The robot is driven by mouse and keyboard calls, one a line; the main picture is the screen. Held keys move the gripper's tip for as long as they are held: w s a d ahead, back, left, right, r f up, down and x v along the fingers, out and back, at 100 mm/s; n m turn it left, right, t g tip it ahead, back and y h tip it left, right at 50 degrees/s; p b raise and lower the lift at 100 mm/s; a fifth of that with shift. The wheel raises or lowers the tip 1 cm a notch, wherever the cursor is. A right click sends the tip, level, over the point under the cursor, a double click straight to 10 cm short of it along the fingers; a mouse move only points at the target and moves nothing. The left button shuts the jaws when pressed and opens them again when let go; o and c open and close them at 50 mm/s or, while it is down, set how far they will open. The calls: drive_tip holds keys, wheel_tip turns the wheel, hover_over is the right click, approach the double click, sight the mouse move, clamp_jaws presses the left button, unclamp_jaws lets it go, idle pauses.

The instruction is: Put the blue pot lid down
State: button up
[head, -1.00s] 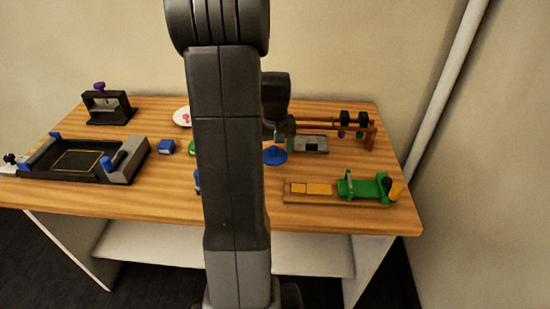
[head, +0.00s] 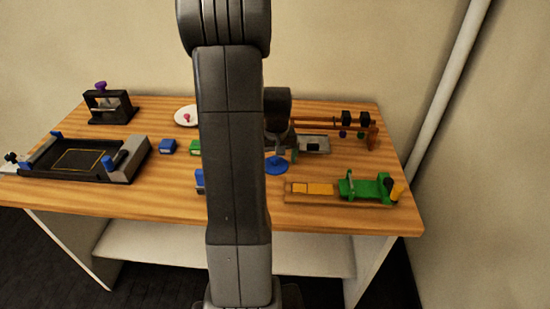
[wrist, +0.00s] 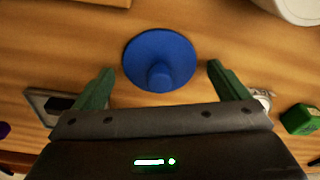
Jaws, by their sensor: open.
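The blue pot lid (wrist: 158,56) is a round blue disc with a knob. In the wrist view it lies on the wooden table, knob toward the camera, between and just beyond the two green fingertips. In the head view the lid (head: 276,167) shows on the table to the right of my arm. My gripper (wrist: 158,80) is open, its fingers apart on either side of the lid with gaps. In the head view my gripper (head: 282,152) is over the lid and partly hidden by my arm.
A green block (wrist: 299,119) and a grey tray (wrist: 47,106) are near my gripper in the wrist view. In the head view, a green clamp fixture (head: 365,188) stands right, a wooden rack (head: 350,130) behind, and a black frame (head: 80,160) left.

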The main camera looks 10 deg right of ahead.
sight(275, 157)
wheel_tip(275, 157, up, 12)
drive_tip(key=s, duration=0.1)
drive_tip(key=shift+s+r+p, duration=0.15)
drive_tip(key=shift+s+p, duration=0.05)
drive_tip(key=shift+p, duration=0.1)
idle(0.3)
drive_tip(key=f, duration=0.4)
drive_tip(key=w+f, duration=0.1)
drive_tip(key=f, duration=0.7)
drive_tip(key=shift+w, duration=0.2)
wheel_tip(275, 157, up, 3)
drive_tip(key=shift+f, duration=0.1)
drive_tip(key=shift+r, duration=0.45)
drive_tip(key=shift+f, duration=0.1)
